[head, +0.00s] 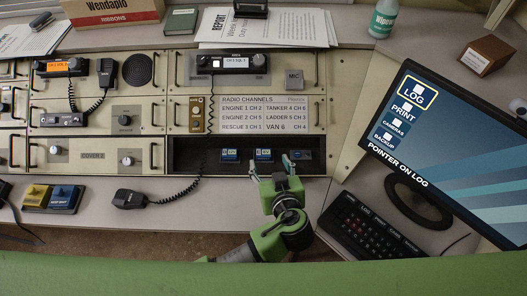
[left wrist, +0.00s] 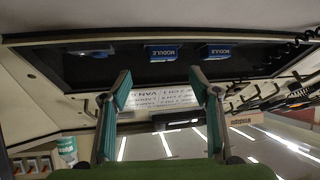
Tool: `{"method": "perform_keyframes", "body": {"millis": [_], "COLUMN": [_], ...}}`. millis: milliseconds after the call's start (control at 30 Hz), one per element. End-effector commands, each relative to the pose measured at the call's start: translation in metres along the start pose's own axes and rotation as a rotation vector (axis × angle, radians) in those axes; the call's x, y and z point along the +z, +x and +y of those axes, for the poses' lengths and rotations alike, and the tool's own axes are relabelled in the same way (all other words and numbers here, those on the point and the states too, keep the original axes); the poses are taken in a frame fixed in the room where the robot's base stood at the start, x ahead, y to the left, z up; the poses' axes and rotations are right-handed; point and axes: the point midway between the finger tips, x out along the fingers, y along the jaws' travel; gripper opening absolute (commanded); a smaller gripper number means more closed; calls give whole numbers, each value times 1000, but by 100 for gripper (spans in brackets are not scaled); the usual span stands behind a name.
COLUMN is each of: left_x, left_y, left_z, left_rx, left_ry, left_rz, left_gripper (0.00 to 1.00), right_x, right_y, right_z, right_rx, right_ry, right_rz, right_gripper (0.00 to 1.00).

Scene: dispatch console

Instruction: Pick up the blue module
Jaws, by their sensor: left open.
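Two blue modules with white labels, a left one (head: 229,155) and a middle one (head: 263,154), sit in the dark recess below the channel list. The left wrist view shows them inverted, the left one (left wrist: 217,51) and the middle one (left wrist: 163,53). A darker, partly blue unit (head: 299,155) sits at the recess's right; it also shows in the wrist view (left wrist: 90,52). My left gripper (head: 271,167) is open and empty at the recess front, its teal-padded fingers (left wrist: 160,84) apart and facing the middle module. No contact shows. My right gripper is out of view.
A monitor (head: 450,150) and a keyboard (head: 372,225) stand at the right. A hand microphone (head: 130,199) lies on the front ledge, with yellow (head: 37,195) and blue (head: 65,198) units farther left. A coiled cord (head: 210,120) hangs left of the modules.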

Motion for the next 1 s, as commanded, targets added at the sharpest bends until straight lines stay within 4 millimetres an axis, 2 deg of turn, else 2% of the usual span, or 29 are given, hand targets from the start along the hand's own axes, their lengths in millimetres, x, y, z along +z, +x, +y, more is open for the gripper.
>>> {"method": "perform_keyframes", "body": {"millis": [67,333,600,900,1000], "left_x": [-1,-2,1,3,3], "left_y": [9,31,62,66,66], "left_z": [0,-4,-4,-4,-4], "left_rx": [0,-3,0,1,0], "left_ry": [2,4,1,0,0], "left_rz": [0,2,-2,-3,-3], "left_gripper": [56,56,56,56,30], "right_x": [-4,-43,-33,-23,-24], "right_y": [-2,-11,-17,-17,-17], "right_z": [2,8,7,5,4], "right_rx": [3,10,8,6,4], "right_ry": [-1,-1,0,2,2], "right_rz": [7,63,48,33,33], "right_gripper": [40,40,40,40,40]}}
